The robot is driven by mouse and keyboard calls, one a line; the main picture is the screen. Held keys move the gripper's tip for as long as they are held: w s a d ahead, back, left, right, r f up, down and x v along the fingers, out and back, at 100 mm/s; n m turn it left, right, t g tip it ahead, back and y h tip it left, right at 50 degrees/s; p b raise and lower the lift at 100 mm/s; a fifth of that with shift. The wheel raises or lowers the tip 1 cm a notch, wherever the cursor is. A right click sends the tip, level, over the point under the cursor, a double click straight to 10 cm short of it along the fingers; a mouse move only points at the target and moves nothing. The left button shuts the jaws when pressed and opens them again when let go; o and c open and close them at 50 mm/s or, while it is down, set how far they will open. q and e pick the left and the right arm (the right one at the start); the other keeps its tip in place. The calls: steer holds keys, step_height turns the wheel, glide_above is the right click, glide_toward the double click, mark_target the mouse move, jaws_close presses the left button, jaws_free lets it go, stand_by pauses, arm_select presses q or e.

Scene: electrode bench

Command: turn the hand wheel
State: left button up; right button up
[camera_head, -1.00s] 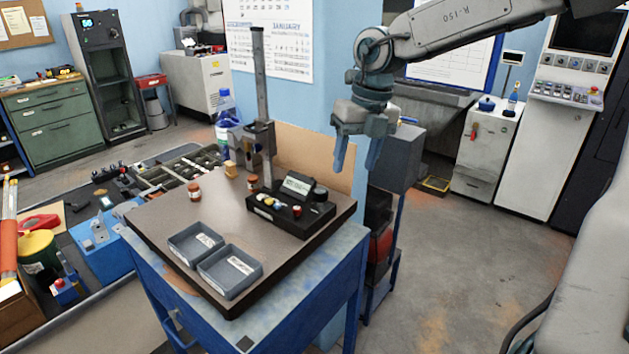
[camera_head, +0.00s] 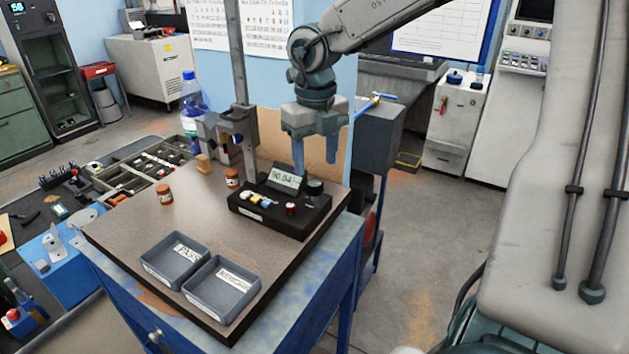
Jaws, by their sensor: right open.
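I cannot make out for certain which part is the hand wheel. My right gripper (camera_head: 315,160) points down, open and empty, with its fingers appearing above the right end of the base. They look apart from it. My left gripper is not in view.
Two grey trays (camera_head: 148,270) (camera_head: 225,319) stand at the plate's front. A grey box (camera_head: 378,133) stands right of the gripper.

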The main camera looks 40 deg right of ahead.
mark_target(315, 183)
steer(key=f, duration=0.4)
steer(key=shift+w+d+f+p, duration=0.15)
steer(key=shift+w+p, duration=0.2)
steer(key=shift+p, duration=0.05)
steer(key=shift+s+f, duration=0.15)
steer(key=shift+f, duration=0.25)
steer(key=c, duration=1)
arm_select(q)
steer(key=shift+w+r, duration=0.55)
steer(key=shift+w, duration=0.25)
arm_select(e)
steer(key=shift+f, duration=0.1)
